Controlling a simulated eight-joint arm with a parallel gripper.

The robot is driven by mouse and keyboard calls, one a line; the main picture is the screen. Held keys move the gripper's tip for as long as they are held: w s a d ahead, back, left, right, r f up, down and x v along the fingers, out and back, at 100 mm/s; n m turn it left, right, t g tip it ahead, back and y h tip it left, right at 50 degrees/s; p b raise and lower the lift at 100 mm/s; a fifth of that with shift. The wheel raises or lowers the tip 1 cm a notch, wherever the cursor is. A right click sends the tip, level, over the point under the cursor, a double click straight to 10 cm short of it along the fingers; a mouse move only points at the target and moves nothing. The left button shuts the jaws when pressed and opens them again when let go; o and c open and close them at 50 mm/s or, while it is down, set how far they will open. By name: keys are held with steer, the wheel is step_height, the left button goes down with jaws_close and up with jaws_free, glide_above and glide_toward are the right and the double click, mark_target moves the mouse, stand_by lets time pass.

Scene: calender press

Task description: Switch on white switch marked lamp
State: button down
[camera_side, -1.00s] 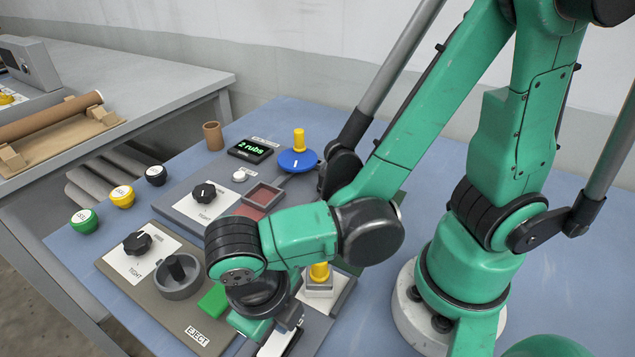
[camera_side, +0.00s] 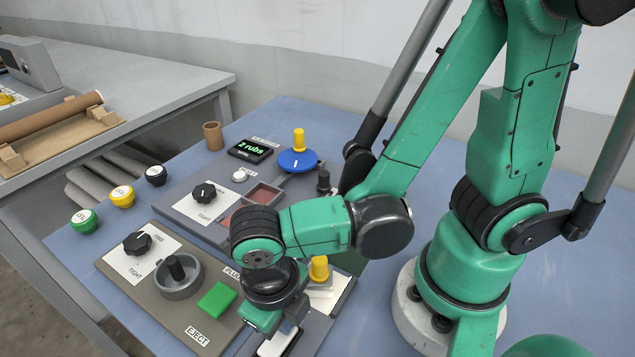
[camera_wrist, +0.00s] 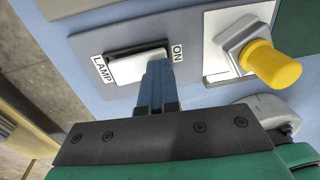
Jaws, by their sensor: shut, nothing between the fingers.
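The white lamp switch (camera_wrist: 138,68) is a rocker in a dark frame in the wrist view. A LAMP label (camera_wrist: 102,69) is at its left end and an ON label (camera_wrist: 178,54) is at its right end. My gripper (camera_wrist: 158,70) is shut and empty, with its fingertips over or against the ON end of the rocker; I cannot tell whether they touch. In the side view the switch (camera_side: 272,347) is a white piece at the bottom edge, beside my gripper (camera_side: 287,328). I cannot tell which way the rocker is tilted.
A yellow knob (camera_wrist: 272,65) on a grey base stands close right of the switch. In the side view, a green eject button (camera_side: 217,300), a grey cup-like part (camera_side: 180,284) and black dials (camera_side: 137,243) lie left of my arm.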

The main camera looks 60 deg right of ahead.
steer(key=shift+a+r, duration=0.2)
steer(key=shift+a, duration=0.7)
steer(key=shift+d+r, duration=0.1)
steer(key=shift+r, duration=0.05)
step_height(320, 180, up, 14)
steer(key=d, duration=0.2)
steer(key=shift+d+f, duration=0.25)
steer(key=shift+d, duration=0.15)
steer(key=w+d+f+m+t, duration=0.1)
steer(key=w+d+m+t, duration=0.2)
steer(key=m, duration=1.5)
steer(key=w+d+f+m+t+y, duration=0.1)
steer(key=w+d+m+t, duration=0.3)
steer(key=d+m, duration=0.5)
steer(key=w+m, duration=0.2)
steer(key=m, duration=0.7)
steer(key=shift+d+f, duration=0.3)
steer(key=shift+f, duration=0.05)
